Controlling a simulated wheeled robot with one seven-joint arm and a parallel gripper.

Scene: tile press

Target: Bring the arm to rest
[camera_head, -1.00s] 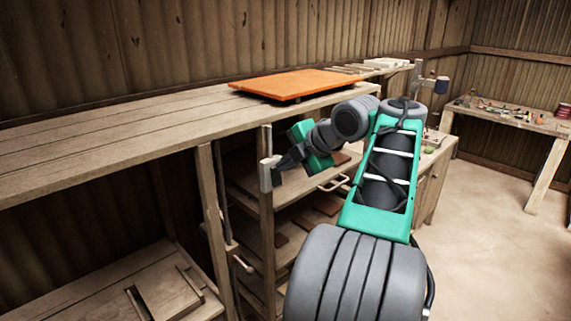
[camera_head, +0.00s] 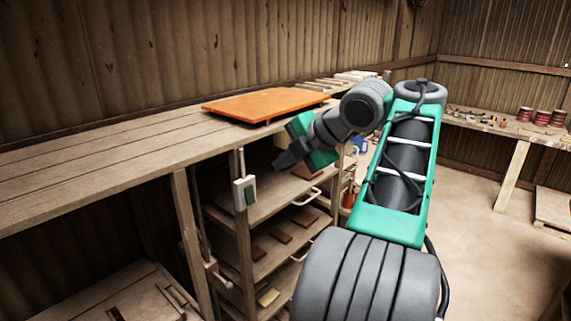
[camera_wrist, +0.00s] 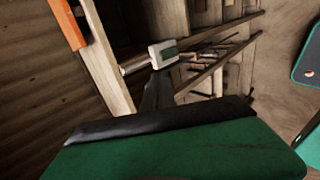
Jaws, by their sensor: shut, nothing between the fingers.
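My gripper (camera_head: 284,162) is at the end of my green and grey arm, to the left of the arm's forearm in the head view. Its dark fingers are together and empty, pointing left and down. It is in the air in front of the shelf unit, to the right of a small white box with a dark green face (camera_head: 245,194) on a post. In the wrist view the fingers (camera_wrist: 158,88) show dark in the middle, with the white box (camera_wrist: 163,54) just beyond their tips. I see a gap between fingers and box in the head view.
An orange board (camera_head: 265,104) lies on the long wooden bench (camera_head: 110,150). Open shelves (camera_head: 270,207) below hold several brown tiles. A second bench (camera_head: 500,128) with red cans (camera_head: 542,117) stands at the back right. The floor (camera_head: 480,225) on the right is clear.

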